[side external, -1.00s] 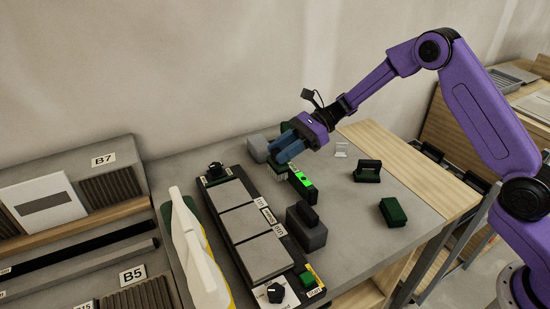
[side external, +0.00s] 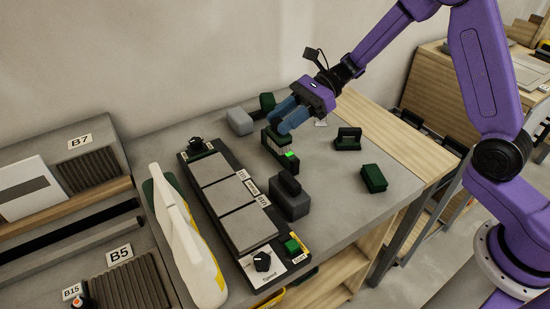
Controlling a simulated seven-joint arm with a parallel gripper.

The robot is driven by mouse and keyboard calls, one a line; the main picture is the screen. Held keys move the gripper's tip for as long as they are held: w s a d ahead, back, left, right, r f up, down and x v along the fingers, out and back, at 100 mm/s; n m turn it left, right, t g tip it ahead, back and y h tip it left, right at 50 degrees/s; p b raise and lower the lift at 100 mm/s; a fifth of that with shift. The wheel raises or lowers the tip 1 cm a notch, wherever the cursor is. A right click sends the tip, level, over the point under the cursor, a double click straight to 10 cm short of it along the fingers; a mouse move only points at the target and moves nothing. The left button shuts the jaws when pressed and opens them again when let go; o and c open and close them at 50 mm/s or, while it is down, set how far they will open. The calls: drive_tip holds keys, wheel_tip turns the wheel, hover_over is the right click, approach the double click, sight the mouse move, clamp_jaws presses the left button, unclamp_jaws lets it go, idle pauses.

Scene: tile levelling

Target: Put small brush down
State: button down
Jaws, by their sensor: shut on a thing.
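My gripper (side external: 288,127) has blue fingers and is shut on the small brush (side external: 276,140), which has a dark green body and paler bristles underneath. The brush is held over the black level (side external: 283,164) with a lit green display, and hides part of it. I cannot tell whether the bristles touch the level or stay above it. Three grey tiles (side external: 229,195) lie in a row in a black frame (side external: 193,170) to the left.
Grey table (side external: 325,185) is bare between the right-hand objects.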

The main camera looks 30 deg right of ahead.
sight(273, 142)
drive_tip(key=shift+w+a+f, duration=0.7)
drive_tip(key=shift+a+f, duration=0.1)
drive_tip(key=shift+a, duration=0.1)
wheel_tip(273, 142, down, 5)
drive_tip(key=shift+a+f, duration=0.1)
drive_tip(key=shift+f, duration=2.15)
drive_tip(key=shift+f, duration=0.1)
drive_tip(key=c, duration=0.8)
unclamp_jaws()
